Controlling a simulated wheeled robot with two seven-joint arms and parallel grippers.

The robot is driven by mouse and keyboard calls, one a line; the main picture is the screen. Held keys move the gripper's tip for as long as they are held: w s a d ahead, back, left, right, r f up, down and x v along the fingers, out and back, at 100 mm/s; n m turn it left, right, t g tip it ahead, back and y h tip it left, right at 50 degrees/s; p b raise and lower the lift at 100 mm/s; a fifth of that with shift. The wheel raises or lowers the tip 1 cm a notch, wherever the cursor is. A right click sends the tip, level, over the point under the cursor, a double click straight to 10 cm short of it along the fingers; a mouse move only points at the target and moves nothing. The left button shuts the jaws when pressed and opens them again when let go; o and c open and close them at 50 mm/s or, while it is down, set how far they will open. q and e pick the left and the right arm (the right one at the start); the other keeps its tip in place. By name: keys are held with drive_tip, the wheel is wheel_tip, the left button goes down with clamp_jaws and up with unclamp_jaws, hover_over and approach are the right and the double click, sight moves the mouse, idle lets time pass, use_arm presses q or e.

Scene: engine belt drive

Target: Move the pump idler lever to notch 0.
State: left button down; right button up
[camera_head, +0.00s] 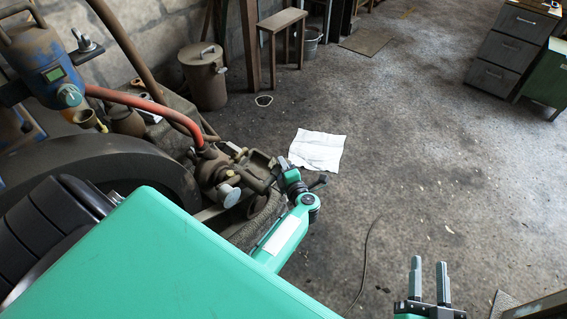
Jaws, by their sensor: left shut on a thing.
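The engine's belt drive fills the left side, with a dark wheel (120,165) and a pump (222,180) near the middle. My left gripper (281,165) is at the pump's right end, shut on what appears to be the pump idler lever. The notches are too small or hidden to read. My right gripper (429,264) is empty and open at the lower right, its two fingers apart and pointing up in the picture.
A red hose (150,106) runs down to the pump. A white sheet (317,150) lies on the floor behind my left gripper. A dark cable (365,260) lies on the floor. Drawers (508,50) stand far right. The floor between is mostly clear.

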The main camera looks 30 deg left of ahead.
use_arm(q)
drive_tip(key=shift+f+m+g+p, duration=0.35)
drive_tip(key=shift+f+p, duration=0.2)
drive_tip(key=shift+p, duration=0.3)
drive_tip(key=shift+s+f, duration=0.1)
drive_tip(key=shift+f, duration=0.05)
use_arm(e)
drive_tip(key=s+a+f+g, duration=0.1)
drive_tip(key=s+f+g, duration=0.2)
drive_tip(key=f+g, duration=0.2)
drive_tip(key=shift+s+f+h, duration=0.3)
drive_tip(key=shift+s+f, duration=0.1)
drive_tip(key=shift+f, duration=0.75)
use_arm(q)
drive_tip(key=c, duration=1.1)
unclamp_jaws()
